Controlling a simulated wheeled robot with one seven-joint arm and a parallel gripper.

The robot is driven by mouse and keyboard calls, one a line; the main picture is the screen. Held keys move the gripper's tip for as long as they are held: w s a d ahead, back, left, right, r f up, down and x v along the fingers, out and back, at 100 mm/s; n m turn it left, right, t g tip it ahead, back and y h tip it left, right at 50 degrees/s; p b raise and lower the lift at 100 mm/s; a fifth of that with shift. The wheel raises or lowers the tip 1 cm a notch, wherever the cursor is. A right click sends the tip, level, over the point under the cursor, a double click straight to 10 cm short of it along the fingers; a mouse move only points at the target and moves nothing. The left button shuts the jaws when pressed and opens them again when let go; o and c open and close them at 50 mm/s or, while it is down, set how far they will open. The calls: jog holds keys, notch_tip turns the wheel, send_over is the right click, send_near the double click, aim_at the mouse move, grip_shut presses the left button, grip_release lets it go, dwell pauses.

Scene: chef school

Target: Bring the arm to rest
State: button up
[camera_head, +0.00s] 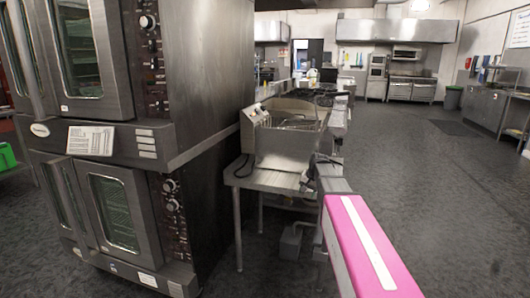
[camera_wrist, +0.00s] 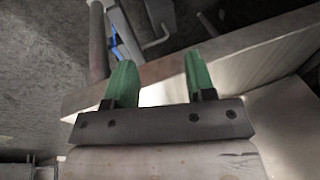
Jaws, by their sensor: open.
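In the wrist view my gripper (camera_wrist: 158,80) shows two green fingers standing well apart, with nothing between them. It is open and empty. Behind the fingers runs a pale metal edge, and grey floor shows at the left; I cannot tell how far the fingers are from that edge. In the head view my pink arm link (camera_head: 368,250) reaches forward from the bottom right toward the steel table (camera_head: 262,180). The gripper itself cannot be made out in the head view.
A stacked steel oven (camera_head: 130,120) fills the left side. A steel fryer (camera_head: 285,135) stands on the table ahead. Counters and a range (camera_head: 411,88) line the back. A steel counter (camera_head: 480,100) stands at the right wall. The floor (camera_head: 440,190) at the right is wide and clear.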

jog(key=s+f+n+g+h, duration=0.1)
jog(key=s+f+n, duration=0.1)
jog(key=s+f, duration=0.5)
jog(key=s+f+n+g+h, duration=0.1)
jog(key=s+f, duration=0.7)
jog(key=s, duration=1.2)
jog(key=shift+a+f+n+g, duration=0.15)
jog(key=shift+a+n+g, duration=0.1)
jog(key=shift+n+g, duration=0.25)
